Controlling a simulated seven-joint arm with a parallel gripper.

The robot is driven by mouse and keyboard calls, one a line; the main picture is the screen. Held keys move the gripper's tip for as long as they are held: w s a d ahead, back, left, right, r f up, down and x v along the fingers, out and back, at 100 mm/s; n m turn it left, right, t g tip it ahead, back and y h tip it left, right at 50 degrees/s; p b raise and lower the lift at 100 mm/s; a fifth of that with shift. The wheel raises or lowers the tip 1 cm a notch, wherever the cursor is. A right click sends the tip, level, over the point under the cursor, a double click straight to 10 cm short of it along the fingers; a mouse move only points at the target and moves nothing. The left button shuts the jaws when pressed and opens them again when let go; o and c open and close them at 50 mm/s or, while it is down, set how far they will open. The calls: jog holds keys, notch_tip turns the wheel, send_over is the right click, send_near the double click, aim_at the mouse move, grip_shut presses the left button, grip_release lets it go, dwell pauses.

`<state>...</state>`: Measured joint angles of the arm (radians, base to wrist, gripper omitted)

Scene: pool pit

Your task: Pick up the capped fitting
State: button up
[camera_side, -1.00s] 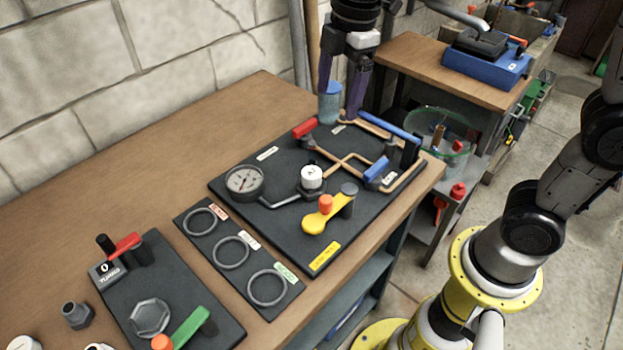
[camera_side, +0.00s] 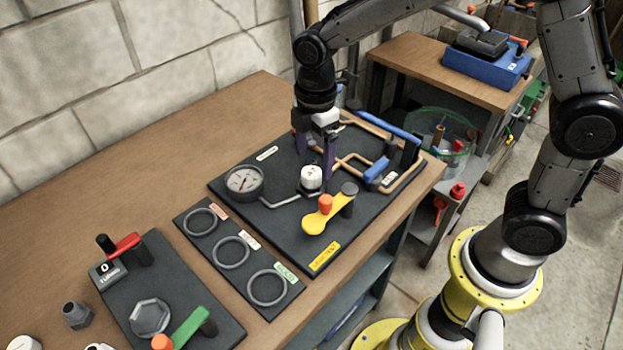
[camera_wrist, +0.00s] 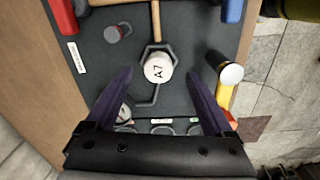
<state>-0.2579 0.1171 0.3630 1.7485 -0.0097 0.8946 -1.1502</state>
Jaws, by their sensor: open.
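The capped fitting (camera_side: 312,178) has a round white cap and stands on the dark board (camera_side: 265,220), with a pipe running to it. In the wrist view its white cap (camera_wrist: 158,68) reads "A7" and sits in a grey hexagonal surround. My gripper (camera_side: 314,160) is pointed down just behind the fitting in the side view. Its purple fingers are open and empty. In the wrist view the cap shows between the fingertips, near their ends. I cannot tell the exact height gap between fingertips and cap.
A pressure gauge (camera_side: 243,182) stands left of the fitting, and a yellow lever (camera_side: 322,221) with an orange knob stands in front. Copper pipes and a blue handle (camera_side: 378,170) lie to the right. A panel with three rings (camera_side: 231,251) is at the front left. The wooden bench is clear at left.

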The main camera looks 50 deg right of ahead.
aim_at(312, 172)
jog(key=f, duration=0.5)
jog(key=shift+w+a, duration=0.15)
jog(key=shift+a, duration=0.05)
jog(key=shift+r, duration=0.1)
grip_shut()
jog(key=shift+r, duration=0.1)
jog(key=shift+r, duration=0.55)
notch_tip(312, 172, up, 2)
jog(key=shift+r, duration=0.25)
jog(key=s+d+r, duration=0.3)
jog(key=s+r, duration=0.6)
jog(key=s, duration=0.4)
jog(key=shift+s+d, duration=0.25)
jog(key=shift+d, duration=0.05)
